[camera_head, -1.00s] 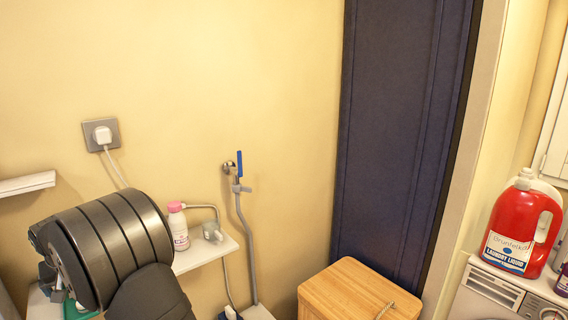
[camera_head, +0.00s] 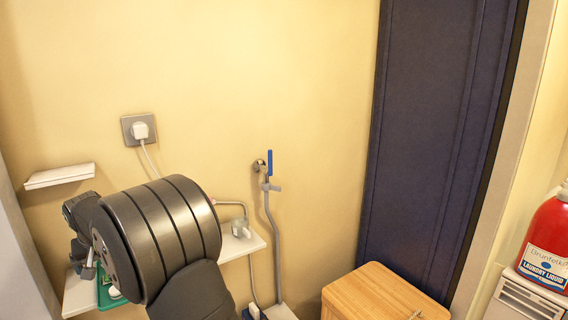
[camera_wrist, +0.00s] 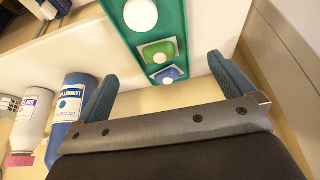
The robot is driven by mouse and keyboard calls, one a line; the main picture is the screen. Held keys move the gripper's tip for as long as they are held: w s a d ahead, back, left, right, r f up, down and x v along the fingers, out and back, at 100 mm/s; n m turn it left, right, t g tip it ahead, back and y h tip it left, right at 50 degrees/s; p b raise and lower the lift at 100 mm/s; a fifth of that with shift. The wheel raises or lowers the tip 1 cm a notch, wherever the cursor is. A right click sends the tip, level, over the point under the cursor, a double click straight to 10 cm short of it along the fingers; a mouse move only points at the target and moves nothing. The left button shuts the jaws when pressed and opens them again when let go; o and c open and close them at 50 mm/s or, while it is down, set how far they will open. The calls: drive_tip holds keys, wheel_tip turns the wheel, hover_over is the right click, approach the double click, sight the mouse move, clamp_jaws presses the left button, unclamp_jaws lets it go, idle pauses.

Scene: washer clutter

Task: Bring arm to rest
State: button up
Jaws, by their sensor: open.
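My gripper (camera_wrist: 163,88) is open and empty in the wrist view, with its two blue-grey fingers wide apart. A blue bottle (camera_wrist: 70,100) is close to the left finger. A white bottle with a pink cap (camera_wrist: 31,122) is farther left. The green panel (camera_head: 106,291) shows partly behind my arm.
A small white wall shelf (camera_head: 60,176) is at the left. A socket with a plug (camera_head: 140,130) and a tap with a hose (camera_head: 268,185) are on the wall. A wooden box (camera_head: 380,295), a red detergent jug (camera_head: 550,240) and a washer (camera_head: 530,300) stand to the right.

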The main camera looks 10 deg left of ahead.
drive_tip(key=x, duration=0.5)
drive_tip(key=shift+f, duration=0.3)
wheel_tip(320, 180, up, 10)
drive_tip(key=s+d+f+m, duration=0.1)
drive_tip(key=s+f, duration=0.3)
drive_tip(key=s, duration=0.8)
drive_tip(key=s+d+f+m, duration=0.2)
drive_tip(key=s+f, duration=0.3)
drive_tip(key=s, duration=0.7)
drive_tip(key=w+d+f+m+h, duration=0.1)
drive_tip(key=w+d+f+m, duration=0.2)
drive_tip(key=w+f, duration=0.2)
drive_tip(key=w+d+f+m+t+h, duration=0.1)
drive_tip(key=w+f, duration=0.4)
drive_tip(key=f, duration=0.5)
drive_tip(key=shift+d+f+m+h, duration=0.35)
drive_tip(key=shift+d+m+h, duration=0.25)
drive_tip(key=shift+d+m, duration=0.65)
drive_tip(key=shift+s+r, duration=0.1)
